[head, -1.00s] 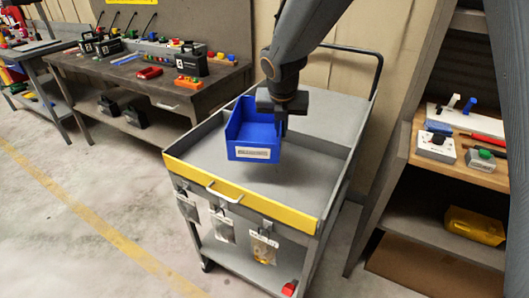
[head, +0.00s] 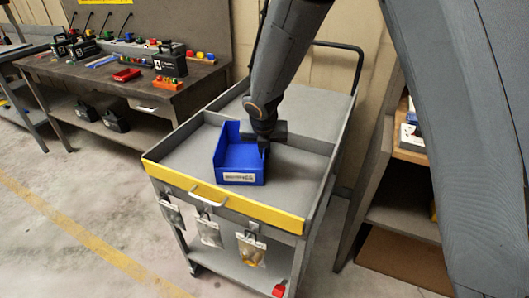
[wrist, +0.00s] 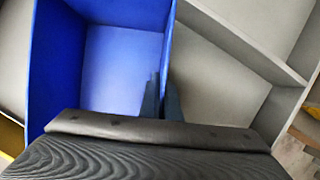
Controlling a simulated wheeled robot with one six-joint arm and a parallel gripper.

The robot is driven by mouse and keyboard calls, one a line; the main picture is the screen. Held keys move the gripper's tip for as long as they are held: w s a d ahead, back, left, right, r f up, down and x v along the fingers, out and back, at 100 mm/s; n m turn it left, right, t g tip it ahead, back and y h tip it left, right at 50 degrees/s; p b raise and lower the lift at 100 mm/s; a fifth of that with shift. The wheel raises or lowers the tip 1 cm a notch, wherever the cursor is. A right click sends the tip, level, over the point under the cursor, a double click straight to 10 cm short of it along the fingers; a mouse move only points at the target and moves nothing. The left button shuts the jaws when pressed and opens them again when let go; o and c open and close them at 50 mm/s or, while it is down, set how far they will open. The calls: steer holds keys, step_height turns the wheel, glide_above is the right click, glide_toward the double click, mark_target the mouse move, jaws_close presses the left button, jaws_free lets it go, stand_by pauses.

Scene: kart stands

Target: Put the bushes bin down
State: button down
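The blue bin (head: 240,162) is upright on or just above the front part of the grey cart's top tray (head: 190,158). A white label on its front is too small to read. My gripper (head: 265,143) is at the bin's right rear side. In the wrist view the bin (wrist: 95,60) looks empty, and my gripper's dark fingers (wrist: 162,100) stand close together on either side of its wall, pinching it. Whether the bin's underside touches the tray cannot be seen for certain.
The cart has a yellow front edge (head: 222,197), raised side rims and a divider (head: 305,138) behind the bin. Bags hang on its front. A workbench (head: 150,90) with tools stands at left, and a wooden shelf (head: 400,205) at right.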

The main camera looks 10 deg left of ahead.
steer(key=c, duration=2)
jaws_free()
steer(key=shift+s+r, duration=0.1)
steer(key=shift+r, duration=0.3)
steer(key=v, duration=1.1)
steer(key=shift+s+r, duration=0.1)
steer(key=shift+s, duration=0.05)
